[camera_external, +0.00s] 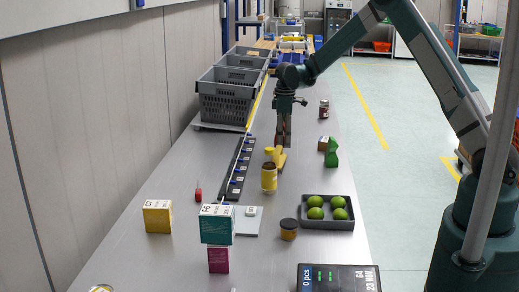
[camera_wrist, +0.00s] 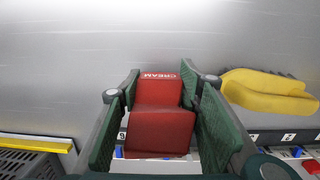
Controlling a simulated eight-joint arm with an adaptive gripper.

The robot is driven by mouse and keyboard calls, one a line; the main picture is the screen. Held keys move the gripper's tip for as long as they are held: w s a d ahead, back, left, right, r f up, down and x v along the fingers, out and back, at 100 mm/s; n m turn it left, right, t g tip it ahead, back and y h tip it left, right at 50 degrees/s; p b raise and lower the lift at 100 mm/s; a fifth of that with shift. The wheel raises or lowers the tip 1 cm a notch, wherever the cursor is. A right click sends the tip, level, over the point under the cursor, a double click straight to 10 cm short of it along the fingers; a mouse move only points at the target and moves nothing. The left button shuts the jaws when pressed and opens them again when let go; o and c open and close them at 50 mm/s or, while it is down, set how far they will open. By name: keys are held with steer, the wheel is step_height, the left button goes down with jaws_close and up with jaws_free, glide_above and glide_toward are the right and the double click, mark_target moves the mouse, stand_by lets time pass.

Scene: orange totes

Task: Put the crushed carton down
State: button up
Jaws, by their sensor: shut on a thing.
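The crushed carton (camera_wrist: 160,115) is red, bent in the middle and marked CREAM at its far end. In the wrist view it sits between the two green finger pads of my gripper (camera_wrist: 163,90), which is shut on it. In the external view my gripper (camera_external: 284,128) points down over the far middle of the grey table (camera_external: 180,215), and only a little red of the carton shows between the fingers. I cannot tell whether the carton touches the table.
A yellow object (camera_wrist: 268,90) lies close to the right of my gripper in the wrist view. Grey crates (camera_external: 228,105) stand on the left, beside a dark strip (camera_external: 240,165). A yellow jar (camera_external: 269,180), a green item (camera_external: 331,153) and a tray of limes (camera_external: 327,224) stand nearer the camera.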

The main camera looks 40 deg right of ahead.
steer(key=shift+f, duration=1.35)
steer(key=shift+f, duration=0.1)
steer(key=o, duration=0.8)
steer(key=shift+c, duration=0.2)
step_height(320, 180, up, 12)
steer(key=shift+r, duration=0.15)
steer(key=shift+s+a, duration=0.1)
